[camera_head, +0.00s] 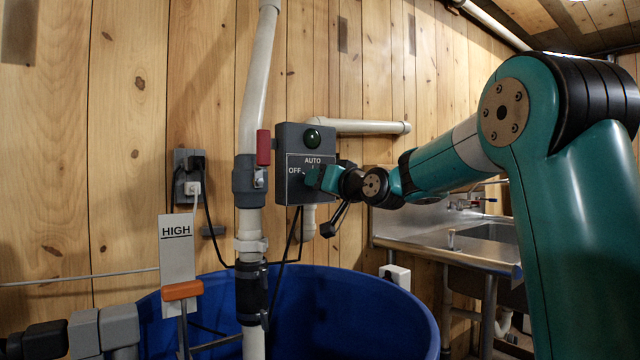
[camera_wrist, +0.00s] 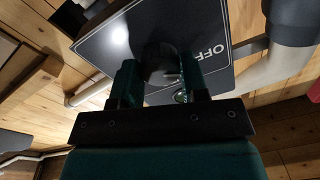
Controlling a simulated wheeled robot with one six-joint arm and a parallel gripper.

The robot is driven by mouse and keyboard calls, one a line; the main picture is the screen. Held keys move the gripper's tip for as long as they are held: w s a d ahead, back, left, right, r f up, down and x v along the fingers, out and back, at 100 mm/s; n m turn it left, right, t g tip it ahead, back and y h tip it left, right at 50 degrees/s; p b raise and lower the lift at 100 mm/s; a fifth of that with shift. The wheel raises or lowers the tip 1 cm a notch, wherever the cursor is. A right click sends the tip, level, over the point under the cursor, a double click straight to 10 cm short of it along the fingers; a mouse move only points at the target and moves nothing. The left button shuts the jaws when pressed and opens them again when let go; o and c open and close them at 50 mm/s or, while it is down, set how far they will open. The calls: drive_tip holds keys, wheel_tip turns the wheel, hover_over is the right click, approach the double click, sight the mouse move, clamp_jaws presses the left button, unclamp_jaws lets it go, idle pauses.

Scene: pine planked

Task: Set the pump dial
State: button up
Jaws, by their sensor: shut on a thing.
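My gripper (camera_head: 314,178) is at the lower right of the face, by these labels, and hides the dial in the head view. In the wrist view, the two green fingers (camera_wrist: 160,82) stand on either side of the dark round dial (camera_wrist: 160,62) and are shut on it. The OFF label shows beside the right finger there. The direction of the dial's pointer cannot be told.
A blue tub (camera_head: 385,318) stands below the box. A pale vertical pipe (camera_head: 258,85) with a red-handled valve (camera_head: 263,147) runs just left of the box. A HIGH sign (camera_head: 176,255) with an orange float stands at the left. A metal sink (camera_head: 440,250) is at the right.

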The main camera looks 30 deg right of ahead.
drive_tip(key=o, duration=0.9)
drive_tip(key=s, duration=0.5)
drive_tip(key=s+b, duration=0.1)
drive_tip(key=s, duration=0.5)
drive_tip(key=s+d+f+b, duration=0.1)
drive_tip(key=s, duration=0.5)
drive_tip(key=shift+s+d, duration=0.1)
drive_tip(key=shift+s, duration=0.1)
